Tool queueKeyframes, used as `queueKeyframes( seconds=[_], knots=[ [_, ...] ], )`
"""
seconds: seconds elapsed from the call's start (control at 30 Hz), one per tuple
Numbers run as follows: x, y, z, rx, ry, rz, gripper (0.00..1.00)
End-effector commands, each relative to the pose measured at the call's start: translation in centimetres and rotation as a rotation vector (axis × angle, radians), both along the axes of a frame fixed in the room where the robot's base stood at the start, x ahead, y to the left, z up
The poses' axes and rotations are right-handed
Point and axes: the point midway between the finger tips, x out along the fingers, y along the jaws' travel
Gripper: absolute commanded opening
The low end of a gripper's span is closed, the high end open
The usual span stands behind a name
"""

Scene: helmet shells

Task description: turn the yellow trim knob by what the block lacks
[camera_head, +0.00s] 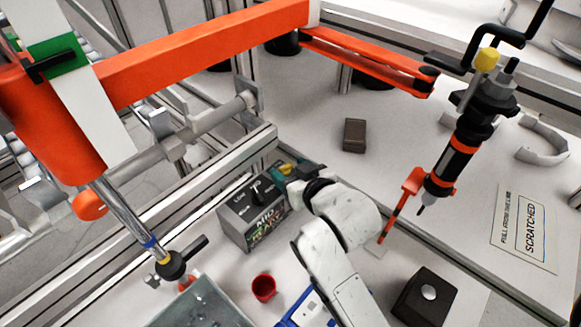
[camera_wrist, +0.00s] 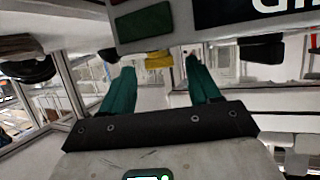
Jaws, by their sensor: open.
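The yellow trim knob (camera_head: 286,168) sits at the back right edge of a grey control box (camera_head: 236,222), partly hidden by my gripper (camera_head: 283,173). In the wrist view the yellow knob (camera_wrist: 158,60) lies between and just beyond the teal fingertips of my gripper (camera_wrist: 160,66). The fingers are spread apart with clear gaps on both sides of the knob, and I see no contact. A small dark brown block (camera_head: 354,135) stands on the white table behind my gripper. I cannot read any marking on it.
The box has a black lever, a LOW label and a MID sign. A red cup (camera_head: 264,287), a grey tray (camera_head: 200,306) and a dark box with a round button (camera_head: 427,297) stand in front. A hanging black-and-orange tool (camera_head: 459,150) and a SCRATCHED sign (camera_head: 530,229) are at right.

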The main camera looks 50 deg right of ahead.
Motion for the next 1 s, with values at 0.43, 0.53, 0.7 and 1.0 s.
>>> queueKeyframes(
  seconds=[0.43,0.53,0.7,1.0],
  knots=[
    [0.51,-0.19,-0.27,0.0,0.001,0.0,0.56],
    [0.5,-0.19,-0.27,0.0,0.001,0.0,0.46],
    [0.51,-0.18,-0.27,0.0,0.001,0.0,0.3],
    [0.5,-0.18,-0.26,0.0,0.001,0.0,0.06]
  ],
)
